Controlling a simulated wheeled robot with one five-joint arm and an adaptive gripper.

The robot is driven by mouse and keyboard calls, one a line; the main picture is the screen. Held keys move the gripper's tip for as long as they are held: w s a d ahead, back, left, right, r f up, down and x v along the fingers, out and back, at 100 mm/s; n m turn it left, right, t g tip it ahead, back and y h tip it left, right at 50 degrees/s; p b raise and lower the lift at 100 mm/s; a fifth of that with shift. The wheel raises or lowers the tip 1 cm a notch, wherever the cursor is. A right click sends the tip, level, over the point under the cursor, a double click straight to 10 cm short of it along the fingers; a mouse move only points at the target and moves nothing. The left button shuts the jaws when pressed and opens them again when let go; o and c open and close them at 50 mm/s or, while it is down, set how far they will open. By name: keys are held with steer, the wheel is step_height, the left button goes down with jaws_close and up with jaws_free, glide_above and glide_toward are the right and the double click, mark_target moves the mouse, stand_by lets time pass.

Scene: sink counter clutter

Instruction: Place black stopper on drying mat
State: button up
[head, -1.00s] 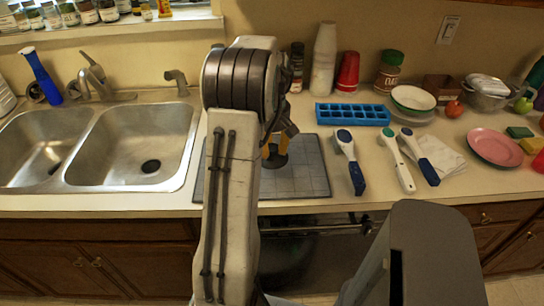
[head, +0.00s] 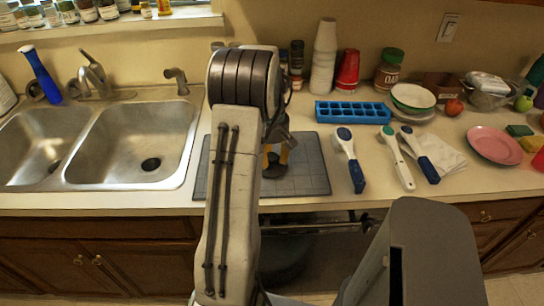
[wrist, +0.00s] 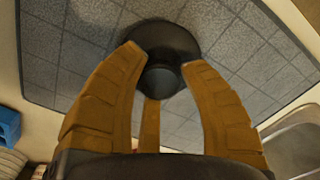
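The black stopper (wrist: 170,42) is a round dark disc with a small knob. In the wrist view it is in front of the grey gridded drying mat (wrist: 230,75). My gripper (wrist: 163,62) has its yellow-brown fingers closed in on both sides of the knob. In the head view the stopper (head: 274,170) is below my fingertips (head: 275,156), over the middle of the mat (head: 312,178). It is at or just above the mat; I cannot tell whether it touches. My arm hides part of the mat.
The double sink (head: 135,145) is left of the mat. A blue ice tray (head: 352,112) lies behind it, and a blue-handled brush (head: 350,160) lies close to its right. Stacked cups (head: 324,60) stand at the back. The mat's right part is clear.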

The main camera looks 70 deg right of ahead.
steer(key=shift+o, duration=1.3)
steer(key=shift+r, duration=0.1)
step_height(320, 180, up, 12)
steer(key=shift+p, duration=0.4)
steer(key=shift+r, duration=0.1)
